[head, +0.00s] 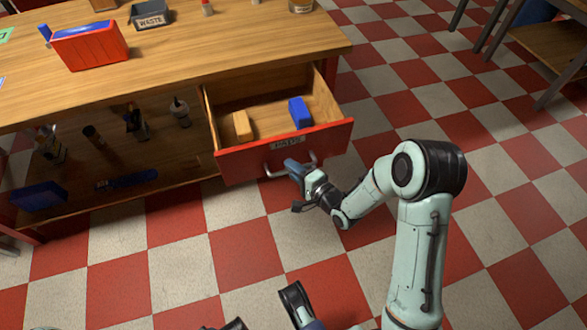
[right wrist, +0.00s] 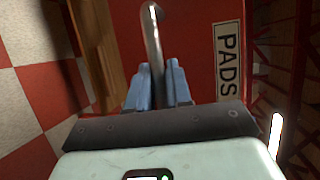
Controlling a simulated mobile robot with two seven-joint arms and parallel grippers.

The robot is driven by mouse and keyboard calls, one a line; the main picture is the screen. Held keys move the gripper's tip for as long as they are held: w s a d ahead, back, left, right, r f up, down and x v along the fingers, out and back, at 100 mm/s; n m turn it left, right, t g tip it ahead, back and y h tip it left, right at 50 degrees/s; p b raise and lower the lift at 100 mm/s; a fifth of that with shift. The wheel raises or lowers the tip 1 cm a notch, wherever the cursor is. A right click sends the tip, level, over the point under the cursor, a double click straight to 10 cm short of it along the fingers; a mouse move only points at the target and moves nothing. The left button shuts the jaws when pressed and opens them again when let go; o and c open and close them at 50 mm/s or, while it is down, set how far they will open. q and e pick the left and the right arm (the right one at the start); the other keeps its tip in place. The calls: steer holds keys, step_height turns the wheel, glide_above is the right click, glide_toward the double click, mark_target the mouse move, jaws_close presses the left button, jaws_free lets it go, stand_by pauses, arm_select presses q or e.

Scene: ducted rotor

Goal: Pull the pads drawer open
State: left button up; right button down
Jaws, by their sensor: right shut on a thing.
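The pads drawer (head: 283,150) has a red front and stands well out from the wooden workbench. A yellow block (head: 242,125) and a blue block (head: 299,112) lie inside it. My right gripper (head: 291,166) is shut on the drawer's metal handle (head: 274,173). In the right wrist view the blue fingers of the right gripper (right wrist: 158,88) sit either side of the handle bar (right wrist: 153,40), beside the PADS label (right wrist: 227,58). My left gripper cannot be made out for certain; a dark arm part shows at the bottom edge of the head view.
The workbench top (head: 200,45) carries a red box (head: 90,47) and a grey WASTE bin (head: 150,15). A lower shelf (head: 95,190) holds bottles and a blue case (head: 38,196). Checkered floor (head: 270,235) is free in front of the drawer. Another table stands at the upper right.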

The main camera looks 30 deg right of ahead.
steer(key=c, duration=1.1)
jaws_free()
steer(key=shift+s, duration=0.1)
arm_select(q)
steer(key=s+d+r+p, duration=0.3)
steer(key=r+p, duration=0.2)
steer(key=r, duration=0.1)
steer(key=shift+d+r+m+g+h, duration=0.2)
steer(key=shift+m+g+h, duration=0.1)
steer(key=shift+g+h, duration=0.1)
arm_select(e)
steer(key=v, duration=1.3)
steer(key=shift+s+r, duration=0.1)
